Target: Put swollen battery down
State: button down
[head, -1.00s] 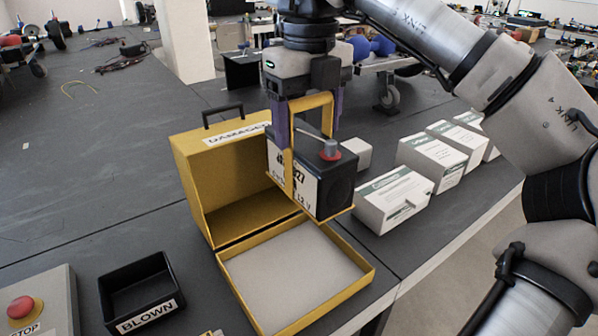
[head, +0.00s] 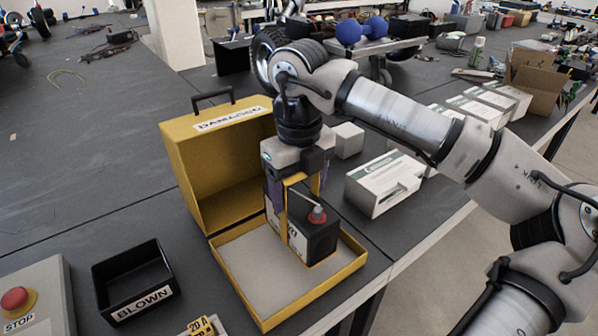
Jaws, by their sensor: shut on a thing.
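The swollen battery (head: 318,240) is a black and white block with a red terminal and a yellow strap. It is upright over the right back part of the padded tray of the yellow case (head: 228,290). The case's lid, labelled DAMAGED (head: 232,118), stands open behind. My gripper (head: 294,194) points down and is shut on the strap at the battery's top. The battery's base is at the tray floor or very close to it; I cannot tell if it touches.
A black bin labelled BLOWN (head: 135,283) stands left of the case. A stop button box (head: 35,295) is at the far left. White boxes (head: 384,183) and a small white block (head: 348,139) are at the right. The tray's left and front parts are clear.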

aim_at(299, 201)
jog(key=shift+f, duration=2.2)
jog(key=shift+c, duration=0.9)
grip_release()
notch_tip(299, 201, up, 12)
jog(key=shift+r, duration=0.1)
